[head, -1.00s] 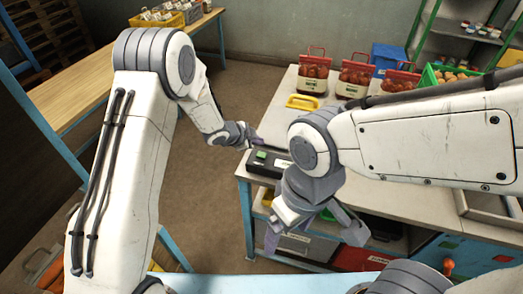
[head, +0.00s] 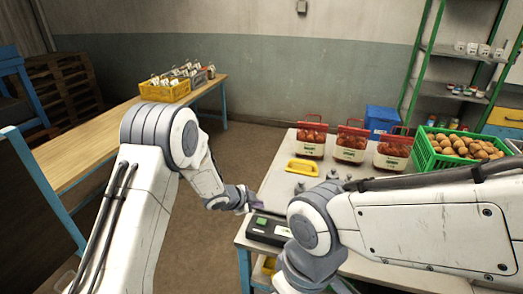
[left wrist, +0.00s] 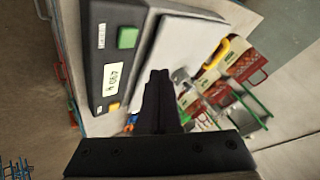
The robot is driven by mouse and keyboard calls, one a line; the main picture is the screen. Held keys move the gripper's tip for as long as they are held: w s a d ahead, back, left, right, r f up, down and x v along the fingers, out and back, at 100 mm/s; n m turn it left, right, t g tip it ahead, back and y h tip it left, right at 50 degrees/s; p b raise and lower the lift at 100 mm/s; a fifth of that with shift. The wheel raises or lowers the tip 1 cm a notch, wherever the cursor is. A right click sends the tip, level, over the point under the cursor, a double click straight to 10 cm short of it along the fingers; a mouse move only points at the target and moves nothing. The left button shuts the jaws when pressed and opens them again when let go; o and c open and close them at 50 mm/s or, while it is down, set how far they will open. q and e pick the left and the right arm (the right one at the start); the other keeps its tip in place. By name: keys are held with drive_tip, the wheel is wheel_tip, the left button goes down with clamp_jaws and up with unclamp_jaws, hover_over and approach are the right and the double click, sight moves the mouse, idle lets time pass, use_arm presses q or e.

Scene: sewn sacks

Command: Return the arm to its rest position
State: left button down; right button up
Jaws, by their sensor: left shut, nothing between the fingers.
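My left gripper (head: 248,203) is at the left edge of the workbench in the head view, beside the black scale (head: 266,229) with a green button. In the left wrist view its dark fingers (left wrist: 158,78) are together with nothing between them, and the scale (left wrist: 105,65) shows its display and green button close by. My right arm comes in from the right across the bench. Its wrist hangs down at the bottom of the head view, and its fingertips are cut off by the frame edge.
Three red-topped sacks (head: 350,143) stand at the back of the workbench (head: 272,187). A yellow handled item (head: 302,168) and small grey pieces lie before them. A green crate of potatoes (head: 424,160) and a blue bin (head: 382,120) are nearby. A wooden table (head: 75,155) with a yellow crate (head: 165,90) stands left.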

use_arm(q)
drive_tip(key=shift+s+d+r, duration=0.1)
drive_tip(key=shift+s+r, duration=0.05)
drive_tip(key=shift+r, duration=0.25)
drive_tip(key=s+a+r+n+g+y+b, duration=0.1)
drive_tip(key=s+r+n+g+b, duration=0.1)
drive_tip(key=s, duration=1.1)
drive_tip(key=s+a+r+n+g+y+b, duration=0.1)
drive_tip(key=s+r+n+g+y+b, duration=0.1)
drive_tip(key=s, duration=1.1)
drive_tip(key=s+a+r+n+g+y+b, duration=0.2)
drive_tip(key=s+r+n, duration=0.2)
drive_tip(key=s, duration=0.9)
drive_tip(key=shift+r+n+g, duration=0.35)
drive_tip(key=shift+n+g, duration=0.05)
drive_tip(key=shift+n, duration=0.7)
